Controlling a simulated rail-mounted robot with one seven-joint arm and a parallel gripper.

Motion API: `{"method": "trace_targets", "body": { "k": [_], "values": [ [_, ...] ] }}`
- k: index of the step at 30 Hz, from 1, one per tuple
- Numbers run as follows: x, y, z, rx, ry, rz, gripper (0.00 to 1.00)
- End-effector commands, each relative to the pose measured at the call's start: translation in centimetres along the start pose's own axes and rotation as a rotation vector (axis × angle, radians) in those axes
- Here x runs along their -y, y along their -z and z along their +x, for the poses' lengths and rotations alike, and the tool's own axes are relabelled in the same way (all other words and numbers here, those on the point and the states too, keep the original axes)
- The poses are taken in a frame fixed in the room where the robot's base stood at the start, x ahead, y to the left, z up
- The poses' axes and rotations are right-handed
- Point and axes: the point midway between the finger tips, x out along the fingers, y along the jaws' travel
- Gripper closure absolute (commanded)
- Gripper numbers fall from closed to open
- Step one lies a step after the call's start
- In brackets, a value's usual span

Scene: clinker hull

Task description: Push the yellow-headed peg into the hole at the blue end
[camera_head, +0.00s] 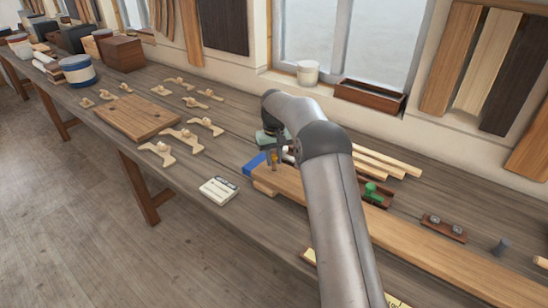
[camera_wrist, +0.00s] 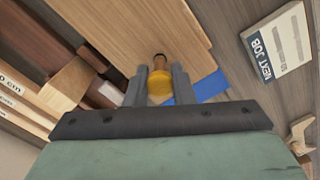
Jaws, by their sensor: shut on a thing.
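My gripper (camera_head: 273,158) is shut on the yellow-headed peg. In the wrist view, the peg's yellow head (camera_wrist: 160,86) sits between the two fingers (camera_wrist: 159,84), and its brown shaft (camera_wrist: 160,62) points away from my palm toward the plank. The long wooden plank (camera_head: 415,238) lies along the bench, and it also fills the upper middle of the wrist view (camera_wrist: 135,25). The blue end (camera_head: 254,164) shows beside the gripper, and as a blue strip (camera_wrist: 207,87) just right of the fingers. I cannot see the hole, nor tell whether the peg tip touches the wood.
A white card (camera_head: 219,190) lies left of the plank. A green-knobbed tool (camera_head: 373,190) and light wooden strips (camera_head: 385,160) lie behind it. A pegboard (camera_head: 138,117) and several small wooden pieces are farther left. A brown block with metal knobs (camera_head: 444,228) is at the right.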

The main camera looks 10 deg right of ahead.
Motion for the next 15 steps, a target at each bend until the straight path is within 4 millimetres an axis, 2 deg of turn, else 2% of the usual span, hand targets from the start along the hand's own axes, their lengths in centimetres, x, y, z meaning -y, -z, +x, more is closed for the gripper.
{"method": "trace_targets", "body": {
  "k": [15],
  "values": [
    [0.0,0.0,0.63,0.0,0.0,0.0,0.99]
  ]
}}
